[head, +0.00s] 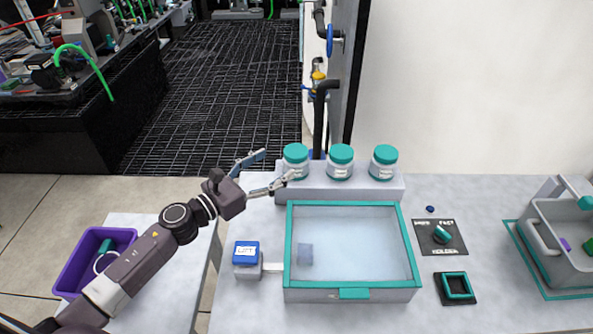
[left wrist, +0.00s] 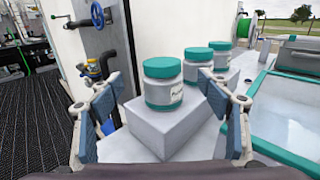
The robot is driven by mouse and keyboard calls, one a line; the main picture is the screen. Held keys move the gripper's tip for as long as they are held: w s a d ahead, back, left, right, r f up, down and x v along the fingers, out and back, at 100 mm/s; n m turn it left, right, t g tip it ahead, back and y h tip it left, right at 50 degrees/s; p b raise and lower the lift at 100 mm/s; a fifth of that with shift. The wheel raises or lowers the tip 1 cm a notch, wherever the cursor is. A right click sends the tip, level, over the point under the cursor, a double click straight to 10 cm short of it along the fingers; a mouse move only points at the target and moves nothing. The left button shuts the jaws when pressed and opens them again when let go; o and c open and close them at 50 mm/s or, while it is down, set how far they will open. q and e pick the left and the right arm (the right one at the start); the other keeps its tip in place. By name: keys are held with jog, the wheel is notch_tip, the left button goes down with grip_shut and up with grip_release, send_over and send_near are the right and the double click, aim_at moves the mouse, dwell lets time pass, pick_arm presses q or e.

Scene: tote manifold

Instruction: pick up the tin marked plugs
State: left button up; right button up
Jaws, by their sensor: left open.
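Three white tins with teal lids stand in a row on a grey block (head: 352,193): the left tin (head: 295,161), the middle tin (head: 340,162) and the right tin (head: 384,163). Their labels are too small to read surely in the head view. My left gripper (head: 276,165) is open and empty, just left of the left tin. In the left wrist view the nearest tin (left wrist: 163,84) stands upright, ahead and between the open fingers, apparently apart from them. Its label starts with a P; the rest is unclear. My right gripper is out of view.
A clear-lidded, teal-framed box (head: 352,294) lies in front of the block. A blue-topped small box (head: 246,254) stands left of it. A black holder pad (head: 440,237) and a grey tote (head: 565,235) are to the right. A purple bin (head: 75,265) is at far left.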

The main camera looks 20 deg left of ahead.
aim_at(295, 151)
pick_arm(q)
jog(key=shift+w+d+r, duration=0.1)
jog(key=shift+w+d, duration=0.1)
jog(key=shift+w, duration=0.15)
jog(key=shift+p+x, duration=0.6)
jog(key=shift+x, duration=0.65)
jog(key=p+x, duration=0.1)
jog(key=x, duration=0.2)
jog(key=shift+d+r, duration=0.2)
jog(key=shift+w+d+f, duration=0.1)
jog(key=shift+w+d, duration=0.2)
jog(key=shift+w, duration=0.25)
jog(key=shift+c, duration=0.7)
jog(key=c, duration=1)
jog(key=shift+c, duration=0.7)
